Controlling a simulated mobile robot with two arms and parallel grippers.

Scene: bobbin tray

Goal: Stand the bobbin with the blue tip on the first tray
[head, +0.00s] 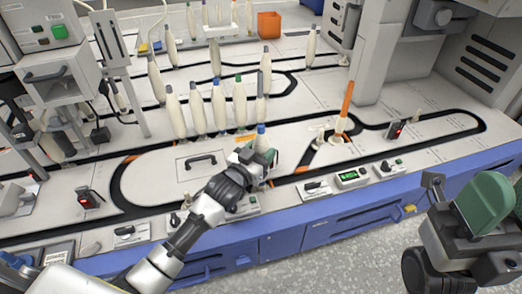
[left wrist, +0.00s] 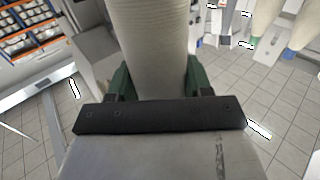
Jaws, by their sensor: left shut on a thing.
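My left gripper (head: 262,160) is shut on a cream bobbin with a blue tip (head: 261,141), held upright above the front of the white machine deck. In the left wrist view the cream body of the bobbin (left wrist: 155,45) stands between the green fingers; its tip is out of that view. I cannot tell which is the first tray. My right gripper (head: 488,208) is at the lower right, away from the deck; its jaw opening is unclear.
Several cream bobbins (head: 198,108) stand in a row just behind my left gripper, some with green or dark tips. An orange box (head: 268,25) is at the back. Small control boxes (head: 352,178) line the front edge.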

